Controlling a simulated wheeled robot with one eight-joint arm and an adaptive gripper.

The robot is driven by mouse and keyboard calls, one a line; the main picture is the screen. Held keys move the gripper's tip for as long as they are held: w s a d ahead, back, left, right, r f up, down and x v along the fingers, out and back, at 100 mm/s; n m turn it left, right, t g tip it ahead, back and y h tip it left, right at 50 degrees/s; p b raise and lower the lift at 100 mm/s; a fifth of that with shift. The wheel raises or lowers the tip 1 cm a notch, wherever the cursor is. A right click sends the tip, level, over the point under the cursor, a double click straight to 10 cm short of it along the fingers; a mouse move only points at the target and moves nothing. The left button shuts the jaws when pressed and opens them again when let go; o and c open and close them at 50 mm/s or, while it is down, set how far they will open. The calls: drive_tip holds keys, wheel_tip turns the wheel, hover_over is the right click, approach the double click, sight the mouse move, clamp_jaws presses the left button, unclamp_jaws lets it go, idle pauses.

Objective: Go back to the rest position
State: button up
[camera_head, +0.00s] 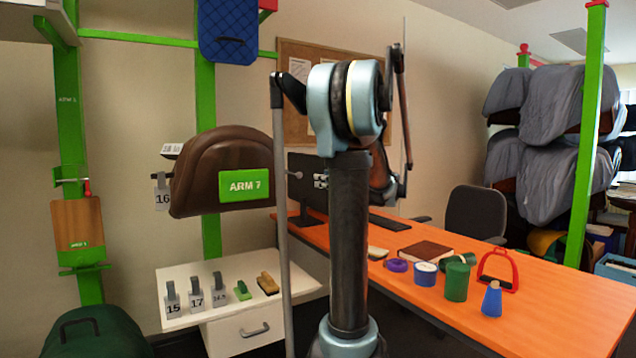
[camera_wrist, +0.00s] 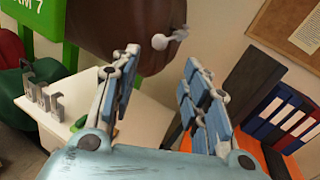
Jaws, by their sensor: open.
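My gripper (camera_wrist: 160,80) shows in the wrist view with its two fingers spread apart and nothing between them. In the wrist view it faces the brown saddle (camera_wrist: 110,35), and a small pale knob stands out from the saddle. In the head view, the brown saddle (camera_head: 205,180) with a green "ARM 7" plate hangs on the green rack at the left. My arm stands upright in the middle of the head view and hides part of the desk and monitor. The gripper itself is mostly hidden behind the arm there.
A white cabinet (camera_head: 190,318) below the saddle bears numbered grey pieces, 15 and 17 among them, and brushes. The orange desk (camera_head: 560,300) at the right holds a green cup (camera_head: 457,283), a blue bottle (camera_head: 492,300) and a red stirrup (camera_head: 498,268). Covered saddles (camera_head: 560,95) stand behind.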

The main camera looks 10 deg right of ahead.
drive_tip(key=shift+s+d, duration=0.2)
drive_tip(key=shift+s, duration=0.1)
drive_tip(key=s+a+f+n+g+h, duration=0.3)
drive_tip(key=s+a+f+n+g, duration=0.5)
drive_tip(key=s+a+f+n, duration=0.65)
drive_tip(key=s+d+f+n+g+h, duration=0.2)
drive_tip(key=s+f+n+h, duration=0.2)
drive_tip(key=s+f, duration=0.6)
drive_tip(key=s+d+f+n+g+h, duration=0.1)
drive_tip(key=s+f+n+h, duration=0.3)
drive_tip(key=s+f+n, duration=0.4)
drive_tip(key=s+f, duration=0.1)
drive_tip(key=s, duration=0.5)
drive_tip(key=shift+s+d+f+g, duration=0.25)
drive_tip(key=shift+d+f+g, duration=0.1)
drive_tip(key=shift+f+g, duration=0.05)
